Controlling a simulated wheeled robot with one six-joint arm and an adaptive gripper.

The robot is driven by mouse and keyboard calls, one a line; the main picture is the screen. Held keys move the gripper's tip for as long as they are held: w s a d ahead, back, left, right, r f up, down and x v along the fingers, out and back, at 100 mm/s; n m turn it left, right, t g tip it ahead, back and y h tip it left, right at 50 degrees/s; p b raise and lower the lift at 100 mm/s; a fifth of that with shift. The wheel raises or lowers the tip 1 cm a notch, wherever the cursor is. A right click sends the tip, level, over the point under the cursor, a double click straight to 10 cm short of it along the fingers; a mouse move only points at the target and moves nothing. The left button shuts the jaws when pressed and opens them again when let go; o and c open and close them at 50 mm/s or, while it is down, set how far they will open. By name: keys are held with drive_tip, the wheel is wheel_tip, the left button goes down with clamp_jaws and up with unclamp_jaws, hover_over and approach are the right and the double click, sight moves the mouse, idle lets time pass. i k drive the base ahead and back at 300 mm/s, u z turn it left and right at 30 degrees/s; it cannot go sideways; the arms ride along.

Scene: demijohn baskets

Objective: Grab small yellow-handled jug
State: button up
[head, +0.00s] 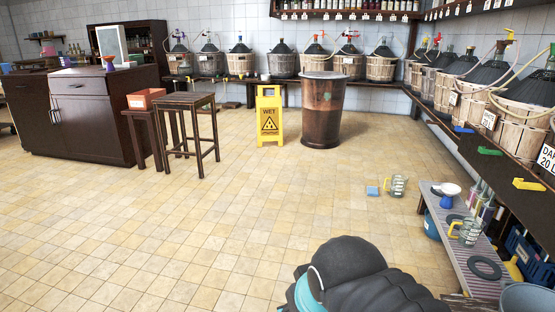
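Two clear jugs with yellow handles are in the head view. One jug (399,186) stands on the tiled floor right of centre, its handle on its left side. The other jug (470,233) stands on the low slatted bench (462,262) at the right, its handle also to the left. I cannot tell for sure which is the smaller. Both look upright, and nothing holds them. My gripper is not in view; only a dark, rounded part of my arm shows at the bottom centre.
The bench also bears a white-topped blue item (448,194), bottles and a dark ring (485,268). A wet-floor sign (269,117), copper barrel (323,112) and stool (187,103) stand farther back. The left and middle floor is clear.

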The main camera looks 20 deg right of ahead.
sight(471, 228)
drive_tip(key=z, duration=0.15)
drive_tip(key=i, duration=1.95)
drive_tip(key=z, duration=1.3)
drive_tip(key=i, duration=1.05)
drive_tip(key=z, duration=1.25)
drive_tip(key=i, duration=0.3)
drive_tip(key=z, duration=0.2)
